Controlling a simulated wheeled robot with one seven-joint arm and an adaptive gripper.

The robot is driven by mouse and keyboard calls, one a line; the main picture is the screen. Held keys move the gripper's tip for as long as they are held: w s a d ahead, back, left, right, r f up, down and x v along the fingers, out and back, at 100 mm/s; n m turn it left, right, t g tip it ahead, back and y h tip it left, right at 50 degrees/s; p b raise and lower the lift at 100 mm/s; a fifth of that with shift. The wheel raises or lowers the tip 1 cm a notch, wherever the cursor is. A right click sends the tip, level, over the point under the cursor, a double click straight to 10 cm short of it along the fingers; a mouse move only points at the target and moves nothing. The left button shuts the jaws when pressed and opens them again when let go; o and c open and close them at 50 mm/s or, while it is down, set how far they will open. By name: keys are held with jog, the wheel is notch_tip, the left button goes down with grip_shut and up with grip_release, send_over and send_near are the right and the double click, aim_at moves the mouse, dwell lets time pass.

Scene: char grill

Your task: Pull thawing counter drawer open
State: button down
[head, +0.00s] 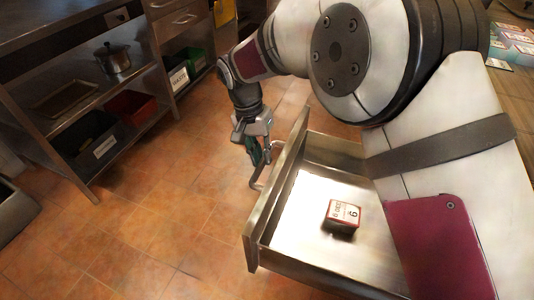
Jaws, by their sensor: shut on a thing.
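The counter drawer (280,190) is pulled out, and its inside shows from above. Its metal front stands on the left side of the drawer, with a bar handle (257,180) on its outer face. My gripper (259,162) points down at the handle, at the far part of the drawer front, and is shut on it. My fingers partly hide the handle. A small red and white box (342,216) lies on the drawer floor. My arm hides part of the drawer's right side and the counter body.
A metal shelf unit (75,100) stands at the left with a pot (113,58), a tray and several bins. Open tiled floor (165,215) lies between it and the drawer front. Colourful packages (512,45) lie on a surface at the top right.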

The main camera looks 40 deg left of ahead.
jog(key=shift+a, duration=0.1)
jog(key=c, duration=1.6)
grip_release()
jog(key=shift+o, duration=0.2)
jog(key=shift+r, duration=0.15)
notch_tip(320, 180, up, 12)
jog(key=a, duration=0.2)
jog(key=shift+s+f, duration=0.25)
jog(key=shift+s, duration=0.1)
